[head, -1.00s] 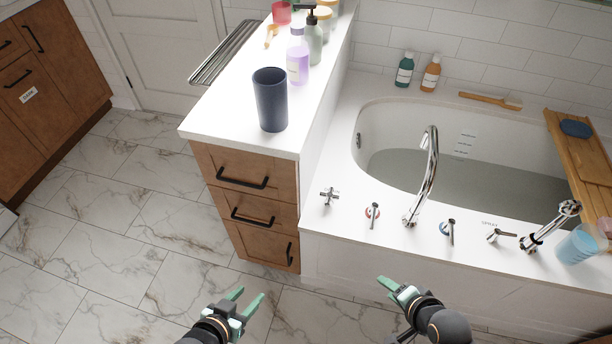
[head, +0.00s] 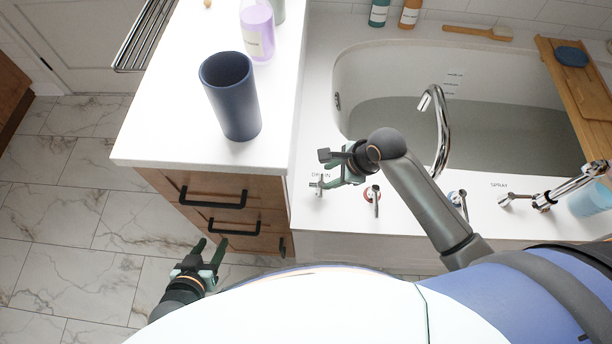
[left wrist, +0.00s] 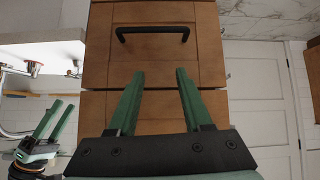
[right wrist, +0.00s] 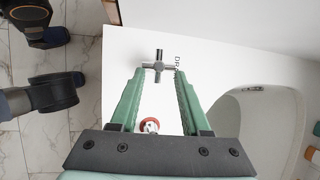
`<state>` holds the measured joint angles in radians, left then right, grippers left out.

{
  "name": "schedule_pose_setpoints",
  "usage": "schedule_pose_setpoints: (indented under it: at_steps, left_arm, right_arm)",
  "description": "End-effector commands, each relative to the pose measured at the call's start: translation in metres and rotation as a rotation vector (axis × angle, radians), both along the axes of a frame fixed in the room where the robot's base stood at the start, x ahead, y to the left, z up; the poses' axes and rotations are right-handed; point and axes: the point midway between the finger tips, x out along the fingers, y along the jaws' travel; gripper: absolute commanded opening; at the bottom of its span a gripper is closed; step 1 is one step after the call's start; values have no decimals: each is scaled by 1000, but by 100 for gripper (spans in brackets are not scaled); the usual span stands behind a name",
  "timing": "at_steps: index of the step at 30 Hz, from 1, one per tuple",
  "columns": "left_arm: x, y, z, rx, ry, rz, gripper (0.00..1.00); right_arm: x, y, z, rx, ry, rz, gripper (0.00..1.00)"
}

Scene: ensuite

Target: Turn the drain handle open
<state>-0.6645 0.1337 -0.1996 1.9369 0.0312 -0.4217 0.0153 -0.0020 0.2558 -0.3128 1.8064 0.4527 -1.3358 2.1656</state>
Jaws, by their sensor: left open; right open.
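The drain handle (head: 317,186) is a small chrome cross on the white tub deck, beside the letters of a drain label. My right gripper (head: 327,169) is open and empty just over it, partly covering the label. In the right wrist view the drain handle (right wrist: 158,66) shows between and slightly beyond the open fingertips (right wrist: 159,72); I cannot tell whether they touch it. My left gripper (head: 211,245) is open and empty in front of the wooden drawers. In the left wrist view its open fingers (left wrist: 160,74) point at a drawer front.
The red-marked tap (head: 372,195) stands right of the drain handle, then the tall chrome spout (head: 443,125). The tub (head: 345,75) holds water. A dark blue cup (head: 230,97) stands on the white counter (head: 165,135) above the drawers (head: 232,200). Marble floor (head: 60,260) is clear at left.

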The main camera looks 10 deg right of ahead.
Motion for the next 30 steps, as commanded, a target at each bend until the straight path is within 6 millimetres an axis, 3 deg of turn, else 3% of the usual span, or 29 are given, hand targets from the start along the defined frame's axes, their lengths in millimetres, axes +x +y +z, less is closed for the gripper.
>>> schedule_pose_setpoints:
  at_steps: [9, 16, 22, 30]
  left_arm:
    - [-5, -10, -23, -11, 26, -18, 50]
    - [7, -19, -23, -21, 7, -35, 50]
    - [8, -24, -26, -26, 13, -47, 50]
    - [8, -23, -24, -24, 10, -47, 50]
  right_arm:
    - [17, 19, -59, -1, 0, 2, 46]
    - [28, 31, -94, -2, -2, 2, 46]
    - [32, 37, -106, -1, -3, 2, 46]
    - [33, 37, -106, -1, -4, 2, 46]
